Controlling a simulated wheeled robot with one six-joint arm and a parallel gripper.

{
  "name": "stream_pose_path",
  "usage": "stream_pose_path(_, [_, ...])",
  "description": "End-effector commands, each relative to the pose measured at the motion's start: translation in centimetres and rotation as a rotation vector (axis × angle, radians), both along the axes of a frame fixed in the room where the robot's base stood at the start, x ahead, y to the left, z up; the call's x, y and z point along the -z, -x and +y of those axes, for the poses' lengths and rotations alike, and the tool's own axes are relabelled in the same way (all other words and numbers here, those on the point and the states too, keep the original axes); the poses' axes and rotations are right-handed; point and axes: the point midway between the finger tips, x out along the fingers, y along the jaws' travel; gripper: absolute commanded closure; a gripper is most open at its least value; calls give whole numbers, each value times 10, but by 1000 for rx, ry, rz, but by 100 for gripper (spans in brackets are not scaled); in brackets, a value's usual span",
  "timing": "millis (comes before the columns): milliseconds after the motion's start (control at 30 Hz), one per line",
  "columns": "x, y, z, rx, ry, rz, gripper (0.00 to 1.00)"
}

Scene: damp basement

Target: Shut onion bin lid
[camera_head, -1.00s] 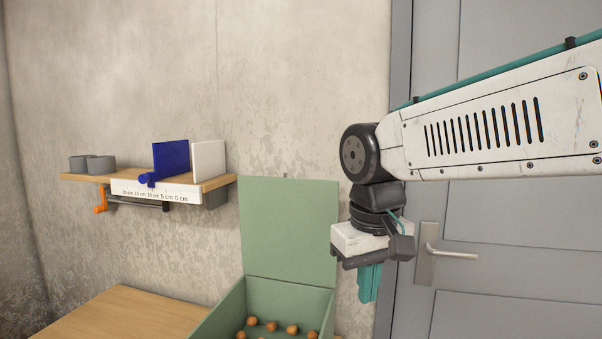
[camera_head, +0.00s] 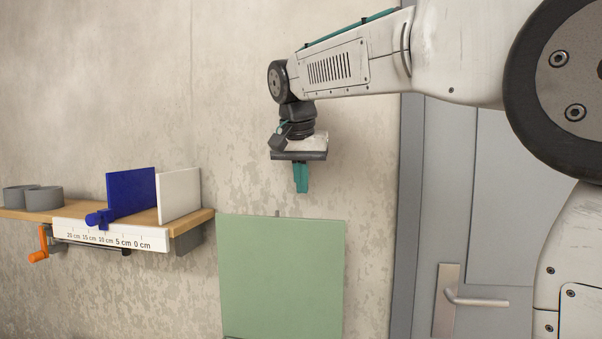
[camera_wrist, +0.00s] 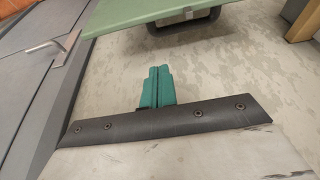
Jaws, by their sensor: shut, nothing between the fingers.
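The onion bin's green lid (camera_head: 282,275) stands open and upright against the concrete wall in the head view. Its flat green panel also shows along the top of the wrist view (camera_wrist: 130,12). The bin's body and the onions are below the head frame. My gripper (camera_head: 301,178), with teal fingers, points down above the lid's top edge, a little right of its middle, apart from it in the picture. In the wrist view the two fingers (camera_wrist: 155,88) are together and empty. A dark bracket-like part (camera_wrist: 184,20) shows beside the panel there.
A wooden wall shelf (camera_head: 40,215) at left holds grey cups (camera_head: 33,198), a blue panel (camera_head: 131,192) and a white panel (camera_head: 179,195), with a scale and orange crank in front. A grey door (camera_head: 500,220) with a lever handle (camera_head: 474,301) is at right. Bare wall surrounds the gripper.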

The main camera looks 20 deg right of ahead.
Motion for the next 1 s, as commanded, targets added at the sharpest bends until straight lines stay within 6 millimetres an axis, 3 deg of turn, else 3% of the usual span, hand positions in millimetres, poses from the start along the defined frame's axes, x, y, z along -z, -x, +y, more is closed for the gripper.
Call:
stream_pose_path(267, [57,-17,-13,3,0,4,100])
stream_pose_path(500, [53,12,6,0,-1,-1,100])
stream_pose_path(1000, [53,18,10,2,1,-1,100])
